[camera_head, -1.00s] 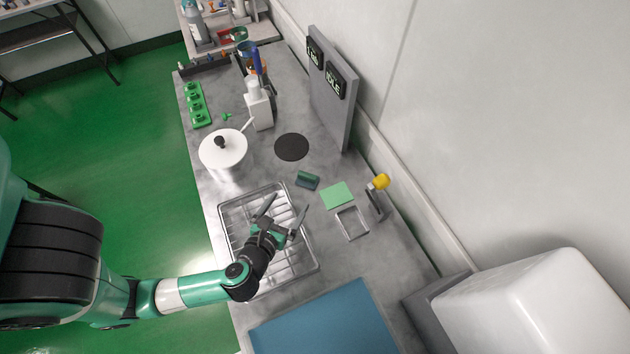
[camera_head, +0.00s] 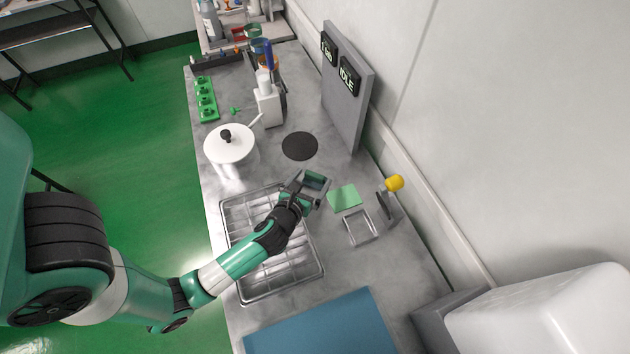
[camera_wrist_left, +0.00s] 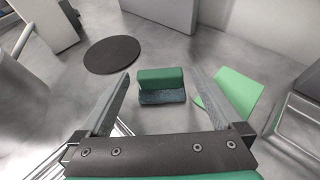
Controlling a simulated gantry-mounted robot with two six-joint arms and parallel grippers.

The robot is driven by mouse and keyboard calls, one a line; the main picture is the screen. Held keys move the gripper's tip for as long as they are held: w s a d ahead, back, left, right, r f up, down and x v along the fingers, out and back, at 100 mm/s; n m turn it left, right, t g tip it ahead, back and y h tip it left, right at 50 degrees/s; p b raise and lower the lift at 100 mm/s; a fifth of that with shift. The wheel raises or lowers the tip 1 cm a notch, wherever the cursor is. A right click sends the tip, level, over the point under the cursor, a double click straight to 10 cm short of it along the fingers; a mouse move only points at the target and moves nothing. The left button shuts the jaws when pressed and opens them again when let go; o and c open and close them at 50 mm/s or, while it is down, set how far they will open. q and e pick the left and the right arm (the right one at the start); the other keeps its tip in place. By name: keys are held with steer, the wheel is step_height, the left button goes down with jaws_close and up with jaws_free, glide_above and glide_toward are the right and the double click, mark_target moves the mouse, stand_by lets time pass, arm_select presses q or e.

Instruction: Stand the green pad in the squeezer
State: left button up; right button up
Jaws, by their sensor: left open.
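A flat light-green square pad (camera_head: 344,197) lies on the grey bench and also shows at the right in the wrist view (camera_wrist_left: 232,90). Left of it is a small two-tone block (camera_head: 314,181), green above and dark slate below; it shows in the wrist view (camera_wrist_left: 161,78). My left gripper (camera_head: 304,188) is open and empty, its fingers on either side of the line to the block, which appears beyond the fingertips. I cannot tell the height gap. A metal frame (camera_head: 346,229) and a yellow-knobbed lever (camera_head: 394,183) stand right of the pad; they may be the squeezer.
A wire rack (camera_head: 247,292) lies under my left arm. A white lidded pot (camera_head: 229,145), a black disc (camera_head: 299,146) and a white pump bottle (camera_head: 268,105) stand farther back. A grey upright panel (camera_head: 348,105) stands at the right. A blue mat (camera_head: 325,325) lies in front.

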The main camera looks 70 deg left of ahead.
mark_target(312, 186)
arm_select(q)
steer(key=shift+w+a, duration=0.15)
steer(key=shift+c, duration=0.2)
steer(key=c, duration=1.2)
steer(key=shift+c, duration=0.2)
steer(key=shift+r+p, duration=0.5)
steer(key=shift+p, duration=0.1)
step_height(312, 186, up, 3)
steer(key=p, duration=0.2)
steer(key=shift+p, duration=0.3)
steer(key=a+r+p+v, duration=0.1)
steer(key=p+v, duration=0.1)
steer(key=v, duration=0.6)
steer(key=s+a+r+p+v, duration=0.1)
steer(key=p+v, duration=0.2)
steer(key=v, duration=0.5)
steer(key=shift+s+a+r, duration=0.15)
steer(key=shift+a+r, duration=0.1)
steer(key=shift+r, duration=0.25)
